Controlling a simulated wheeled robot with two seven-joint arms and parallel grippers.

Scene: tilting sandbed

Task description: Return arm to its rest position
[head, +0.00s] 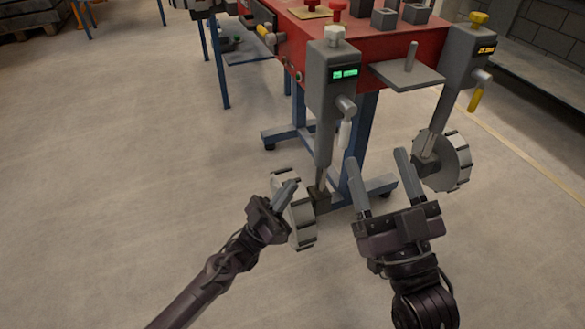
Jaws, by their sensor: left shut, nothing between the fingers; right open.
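My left gripper (289,188) is shut and empty. In the picture it overlaps the near side of a pale ribbed wheel (304,228); I cannot tell whether it touches. My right gripper (376,158) is open with its two fingers apart and nothing between them. It points up the picture toward the red sandbed table (375,42), over the floor between the two wheels. The second ribbed wheel (452,163) is to its right.
A grey column with a green display (345,73) and a white handle (344,134) stands above the left wheel. Another column with an orange display (487,49) stands at right. A grey shelf (407,76) juts between them. Open floor (120,150) lies left.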

